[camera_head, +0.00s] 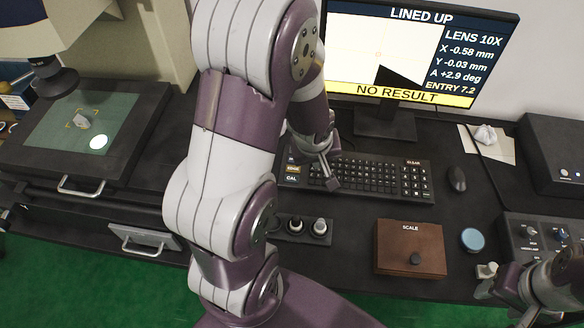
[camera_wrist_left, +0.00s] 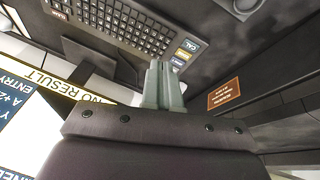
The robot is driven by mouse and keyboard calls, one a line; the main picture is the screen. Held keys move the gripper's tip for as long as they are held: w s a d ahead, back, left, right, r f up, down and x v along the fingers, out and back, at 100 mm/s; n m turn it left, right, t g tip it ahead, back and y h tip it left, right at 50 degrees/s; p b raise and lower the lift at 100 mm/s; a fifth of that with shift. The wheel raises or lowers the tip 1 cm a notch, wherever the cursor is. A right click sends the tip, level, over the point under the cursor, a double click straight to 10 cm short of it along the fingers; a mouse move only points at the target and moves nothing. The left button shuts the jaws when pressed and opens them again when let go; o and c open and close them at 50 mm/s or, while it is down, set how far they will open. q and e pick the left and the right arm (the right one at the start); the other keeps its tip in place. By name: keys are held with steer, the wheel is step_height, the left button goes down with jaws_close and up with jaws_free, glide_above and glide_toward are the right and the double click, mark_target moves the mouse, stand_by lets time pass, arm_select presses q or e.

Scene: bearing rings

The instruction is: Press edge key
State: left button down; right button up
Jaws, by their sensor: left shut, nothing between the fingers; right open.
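The black keyboard (camera_head: 385,178) lies in front of the monitor. My left gripper (camera_head: 331,183) is shut and empty over the left part of the keyboard, to the right of the yellow key. In the left wrist view the shut fingertips (camera_wrist_left: 161,66) appear beside the yellow key (camera_wrist_left: 183,54); contact cannot be told. My right gripper (camera_head: 487,280) is open and empty at the lower right.
The monitor (camera_head: 425,45) reads LINED UP and NO RESULT. A mouse (camera_head: 456,179) lies right of the keyboard. A brown SCALE box (camera_head: 409,247), a blue round item (camera_head: 473,240) and several knobbed pieces (camera_head: 296,226) stand in front. A stage with a green plate (camera_head: 58,137) is left.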

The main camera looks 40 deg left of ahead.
arm_select(q)
steer(key=w+a+f+n+t, duration=0.5)
steer(key=a+f+n, duration=0.4)
steer(key=n, duration=1)
steer(key=w+a, duration=0.1)
steer(key=a, duration=0.1)
steer(key=shift+a, duration=0.35)
